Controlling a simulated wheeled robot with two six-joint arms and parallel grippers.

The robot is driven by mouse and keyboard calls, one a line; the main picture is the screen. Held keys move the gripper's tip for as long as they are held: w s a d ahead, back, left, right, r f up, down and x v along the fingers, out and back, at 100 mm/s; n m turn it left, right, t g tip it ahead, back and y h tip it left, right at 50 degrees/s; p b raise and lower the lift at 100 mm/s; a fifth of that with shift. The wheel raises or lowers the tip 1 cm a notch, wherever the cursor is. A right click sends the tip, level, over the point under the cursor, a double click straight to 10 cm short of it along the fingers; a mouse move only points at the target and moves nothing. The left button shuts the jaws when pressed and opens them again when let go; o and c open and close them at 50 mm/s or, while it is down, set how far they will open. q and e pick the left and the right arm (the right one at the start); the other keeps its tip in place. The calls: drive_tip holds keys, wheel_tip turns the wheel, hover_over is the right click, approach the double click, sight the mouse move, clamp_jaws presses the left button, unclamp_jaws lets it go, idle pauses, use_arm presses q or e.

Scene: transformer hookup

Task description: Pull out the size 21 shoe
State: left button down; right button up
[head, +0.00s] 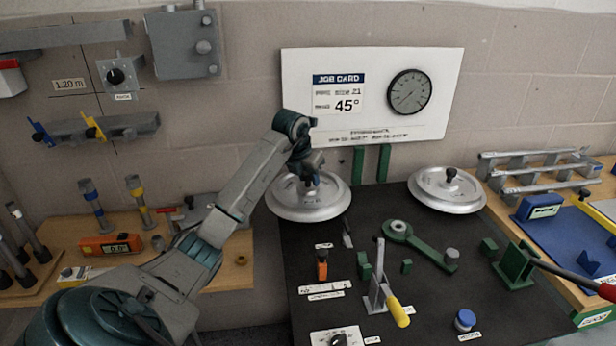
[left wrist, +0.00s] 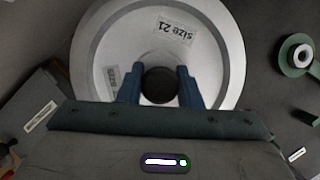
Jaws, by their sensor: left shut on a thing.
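The size 21 shoe is a round silver disc (head: 308,206) with a black knob on top, at the back left of the dark bench top. In the left wrist view, the disc (left wrist: 222,52) carries a "size 21" label, and its black knob (left wrist: 160,85) stands between my two blue fingers. My left gripper (head: 308,179) is shut on this knob from above. I cannot tell whether the disc rests on the bench or hangs just above it. A second silver disc (head: 447,192) with a black knob sits to the right. My right gripper is out of view.
A job card (head: 345,92) on the wall reads 21 and 45°. A green bender arm (head: 425,245) and a yellow-handled lever (head: 398,312) stand in front of the discs. Two green posts (head: 383,163) rise between them. A wooden shelf with tools lies left.

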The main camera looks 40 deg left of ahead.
use_arm(q)
drive_tip(key=shift+r+p, duration=1.9)
drive_tip(key=shift+r, duration=0.7)
